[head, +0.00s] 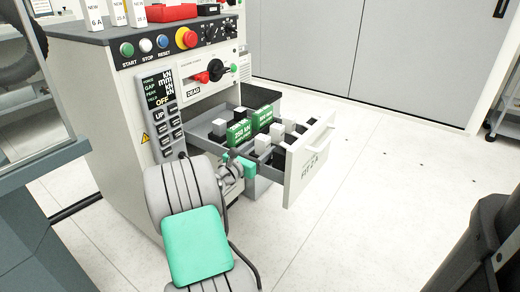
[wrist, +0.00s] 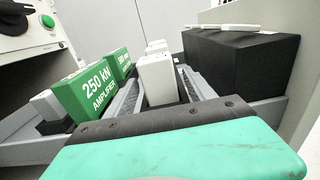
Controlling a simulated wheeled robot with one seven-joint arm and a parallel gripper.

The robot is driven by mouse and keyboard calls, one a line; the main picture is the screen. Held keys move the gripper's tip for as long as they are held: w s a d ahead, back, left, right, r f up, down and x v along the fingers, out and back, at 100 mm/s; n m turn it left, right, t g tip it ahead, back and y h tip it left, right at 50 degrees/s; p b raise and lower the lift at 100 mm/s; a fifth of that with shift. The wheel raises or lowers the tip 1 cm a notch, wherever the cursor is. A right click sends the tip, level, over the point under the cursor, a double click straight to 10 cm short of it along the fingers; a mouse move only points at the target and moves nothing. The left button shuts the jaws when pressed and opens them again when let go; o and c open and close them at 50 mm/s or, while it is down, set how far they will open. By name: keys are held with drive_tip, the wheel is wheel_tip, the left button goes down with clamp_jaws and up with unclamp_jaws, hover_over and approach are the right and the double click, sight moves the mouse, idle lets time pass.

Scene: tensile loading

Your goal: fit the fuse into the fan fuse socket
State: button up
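No part in view is clearly marked as the fan fuse socket. White cards marked "NEW" (head: 95,16) stand on the cabinet top, one reading 6 A. My gripper (head: 240,166) is at the drawer's near side. In the wrist view, the fingers of my gripper (wrist: 160,92) look spread, one on each side of a white-topped block (wrist: 158,80), with dark gaps beside it. Whether that block is the fuse, and whether the fingers touch it, I cannot tell.
The cabinet front carries START, STOP and RESET buttons, a red emergency knob (head: 186,38), a switch by a DEAD plate (head: 194,92) and a keypad (head: 165,120). A red tray (head: 170,12) lies on top. A dark box (wrist: 240,62) stands right in the wrist view. Floor right of the drawer is clear.

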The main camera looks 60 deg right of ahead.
drive_tip(key=w+a+f+m+t+y+p, duration=0.15)
drive_tip(key=w+a+m+y, duration=0.25)
drive_tip(key=a, duration=0.8)
drive_tip(key=w+a+f+m+t+y+p, duration=0.1)
drive_tip(key=w+a+f+m+t+y, duration=0.2)
drive_tip(key=a, duration=0.8)
drive_tip(key=w+a+f+m+t+y+p, duration=0.1)
drive_tip(key=w+a+f+m+y, duration=0.4)
drive_tip(key=a, duration=0.7)
drive_tip(key=s+a+r+m+y, duration=0.2)
drive_tip(key=s+a+y, duration=0.1)
drive_tip(key=a, duration=0.8)
drive_tip(key=s+a+r+m+y, duration=0.2)
drive_tip(key=s+a, duration=0.3)
drive_tip(key=a, duration=0.6)
drive_tip(key=shift+g+y, duration=0.35)
drive_tip(key=shift+y, duration=0.15)
